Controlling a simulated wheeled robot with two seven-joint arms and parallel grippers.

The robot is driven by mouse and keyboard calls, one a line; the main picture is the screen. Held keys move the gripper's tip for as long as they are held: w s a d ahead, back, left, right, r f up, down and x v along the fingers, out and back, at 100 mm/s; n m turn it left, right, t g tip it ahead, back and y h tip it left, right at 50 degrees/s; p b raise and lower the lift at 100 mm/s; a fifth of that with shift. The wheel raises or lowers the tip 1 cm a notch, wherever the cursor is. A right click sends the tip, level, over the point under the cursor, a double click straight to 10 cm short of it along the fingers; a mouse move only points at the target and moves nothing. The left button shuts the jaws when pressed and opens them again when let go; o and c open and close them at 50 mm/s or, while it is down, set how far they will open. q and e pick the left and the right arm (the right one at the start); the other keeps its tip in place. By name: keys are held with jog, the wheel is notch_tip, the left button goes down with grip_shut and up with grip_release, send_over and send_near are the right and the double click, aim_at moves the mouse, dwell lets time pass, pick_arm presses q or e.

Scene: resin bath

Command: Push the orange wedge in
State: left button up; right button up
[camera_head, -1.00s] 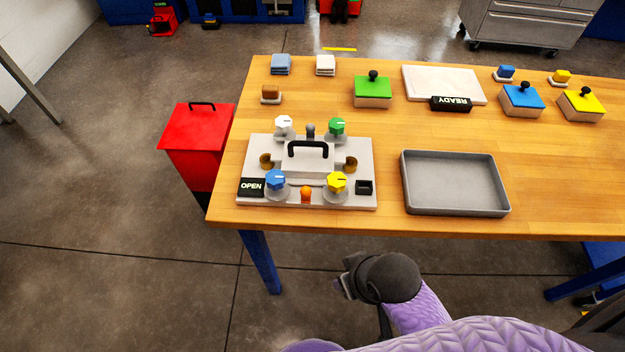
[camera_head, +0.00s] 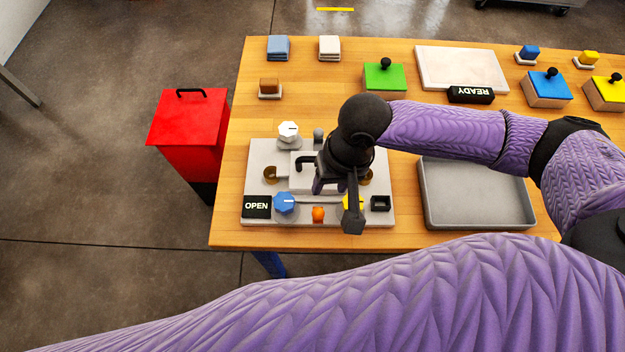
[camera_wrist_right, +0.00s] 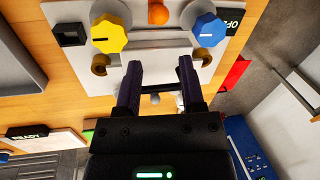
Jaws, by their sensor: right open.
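The orange wedge (camera_head: 318,214) shows as a small rounded orange piece at the front edge of the grey fixture (camera_head: 262,152), between the blue knob (camera_head: 285,203) and the yellow knob (camera_head: 350,202). It also shows at the top of the right wrist view (camera_wrist_right: 158,13). How far it sits in is hard to tell. My right gripper (camera_head: 337,205) is over the fixture, open, with nothing between its fingers. In the right wrist view the fingers (camera_wrist_right: 160,72) point toward the wedge and stay apart from it. The gripper partly hides the yellow knob and black handle. My left gripper is not in view.
The fixture carries an OPEN sign (camera_head: 257,206), a white knob (camera_head: 289,130) and a black socket (camera_head: 380,203). A grey tray (camera_head: 430,200) stands to its right, partly under my right arm. A red bin (camera_head: 190,125) stands left of the table.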

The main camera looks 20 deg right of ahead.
jog(key=b, duration=0.2)
send_over(319, 211)
jog(key=d, duration=0.1)
notch_tip(319, 211, down, 4)
jog(key=shift+s+d+f, duration=0.1)
jog(key=shift+s, duration=0.05)
jog(key=f, duration=0.2)
jog(key=a+f+b, duration=0.1)
jog(key=f, duration=0.2)
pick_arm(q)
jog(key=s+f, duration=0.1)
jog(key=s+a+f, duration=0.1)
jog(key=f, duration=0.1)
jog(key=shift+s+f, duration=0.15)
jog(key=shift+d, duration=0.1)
pick_arm(e)
jog(key=shift+c, duration=0.2)
grip_shut()
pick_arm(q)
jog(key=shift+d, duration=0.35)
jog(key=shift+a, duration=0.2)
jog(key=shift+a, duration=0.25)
pick_arm(e)
jog(key=shift+w, duration=0.2)
